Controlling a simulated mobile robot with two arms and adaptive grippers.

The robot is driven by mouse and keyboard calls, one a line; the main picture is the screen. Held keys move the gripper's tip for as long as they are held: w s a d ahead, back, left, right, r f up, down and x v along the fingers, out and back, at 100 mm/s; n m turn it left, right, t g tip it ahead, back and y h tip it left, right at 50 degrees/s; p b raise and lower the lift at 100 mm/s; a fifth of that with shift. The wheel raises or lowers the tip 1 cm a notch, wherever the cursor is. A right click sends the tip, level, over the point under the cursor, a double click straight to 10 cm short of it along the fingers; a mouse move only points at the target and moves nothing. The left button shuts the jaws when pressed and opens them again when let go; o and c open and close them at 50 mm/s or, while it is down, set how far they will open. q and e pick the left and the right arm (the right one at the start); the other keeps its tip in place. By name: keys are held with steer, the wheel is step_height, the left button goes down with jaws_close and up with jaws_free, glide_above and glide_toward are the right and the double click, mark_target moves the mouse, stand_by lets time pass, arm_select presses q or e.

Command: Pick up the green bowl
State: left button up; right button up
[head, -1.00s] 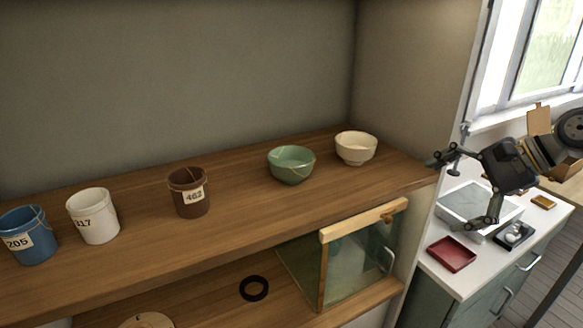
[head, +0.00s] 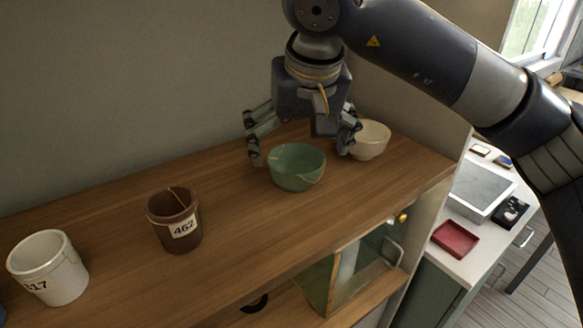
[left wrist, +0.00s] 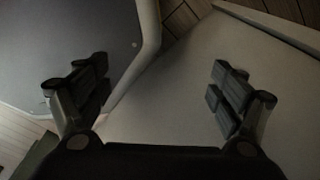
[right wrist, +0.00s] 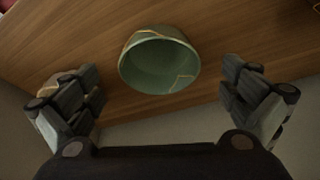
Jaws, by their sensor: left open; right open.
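The green bowl (head: 297,168), with thin gold seams, stands upright on the wooden shelf (head: 110,222). My right gripper (head: 302,150) is open and empty just above and behind it, one finger to each side, pointing down. In the right wrist view the green bowl (right wrist: 159,62) shows between and beyond the open fingers (right wrist: 166,98), apart from them. My left gripper (left wrist: 160,95) shows only in its own wrist view; it is open and empty, away from the bowl.
A cream bowl (head: 371,141) stands close to the right gripper's right finger. A brown cup (head: 175,222) marked 462 and a white cup (head: 50,270) stand farther left. A wall rises behind the shelf. A red tray (head: 455,239) lies on the side counter.

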mark_target(295, 171)
steer(key=p+x, duration=0.1)
steer(key=x, duration=0.3)
steer(key=shift+w+f+p, duration=0.2)
steer(key=shift+f+p, duration=0.1)
steer(key=shift+p, duration=0.05)
steer(key=shift+w+f, duration=0.2)
steer(key=shift+f, duration=0.3)
steer(key=c, duration=1.2)
arm_select(q)
steer(key=shift+w+d+r, duration=0.1)
steer(key=shift+d+r, duration=0.15)
steer(key=shift+r, duration=0.75)
arm_select(e)
steer(key=shift+c, duration=0.4)
